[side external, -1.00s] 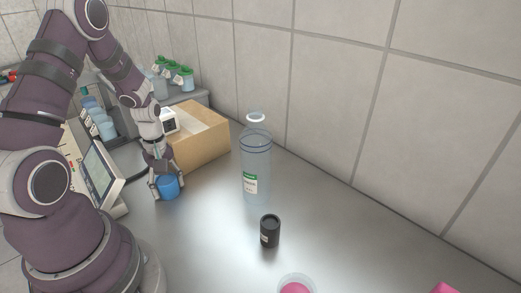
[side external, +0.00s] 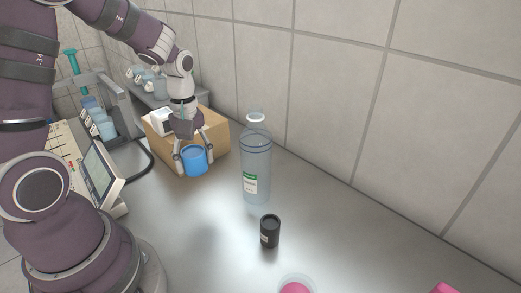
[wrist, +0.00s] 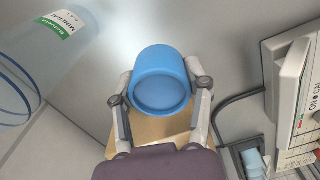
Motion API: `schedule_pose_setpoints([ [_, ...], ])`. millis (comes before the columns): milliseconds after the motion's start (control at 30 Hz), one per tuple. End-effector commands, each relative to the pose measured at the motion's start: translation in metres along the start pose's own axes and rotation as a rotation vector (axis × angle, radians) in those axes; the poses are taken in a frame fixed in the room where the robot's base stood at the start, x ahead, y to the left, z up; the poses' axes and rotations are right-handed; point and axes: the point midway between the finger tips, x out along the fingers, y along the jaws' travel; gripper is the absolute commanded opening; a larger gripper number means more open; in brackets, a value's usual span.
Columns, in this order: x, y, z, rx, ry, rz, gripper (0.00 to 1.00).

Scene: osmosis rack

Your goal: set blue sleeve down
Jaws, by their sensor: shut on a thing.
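The blue sleeve (side external: 194,160) is a short, hollow cylinder held between the fingers of my gripper (side external: 192,152). In the side view it hangs in front of the cardboard box and appears raised above the metal bench (side external: 190,225). In the wrist view the blue sleeve (wrist: 160,80) sits between the two fingertips of my gripper (wrist: 160,92), which press on its sides. Its round, recessed end faces the wrist camera.
A clear bottle with a green label (side external: 256,165) stands to the right of the sleeve. A small black cylinder (side external: 270,231) stands in front of it. The cardboard box (side external: 216,132) is behind, and an instrument with a screen (side external: 101,172) is at left.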

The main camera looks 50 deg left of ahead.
Motion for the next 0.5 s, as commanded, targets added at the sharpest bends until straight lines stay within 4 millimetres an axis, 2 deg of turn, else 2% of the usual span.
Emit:
schedule_pose_setpoints([
  [33,0.003,0.011,0.021,0.06,-0.001,-0.002,0.25],
  [167,0.008,0.033,0.071,0.178,0.0,0.0,0.25],
  [300,0.0,0.066,0.125,0.296,0.0,0.005,0.25],
  [367,-0.004,0.081,0.144,0.369,0.001,0.003,0.25],
  [500,-0.005,0.11,0.176,0.626,0.002,-0.001,0.25],
])
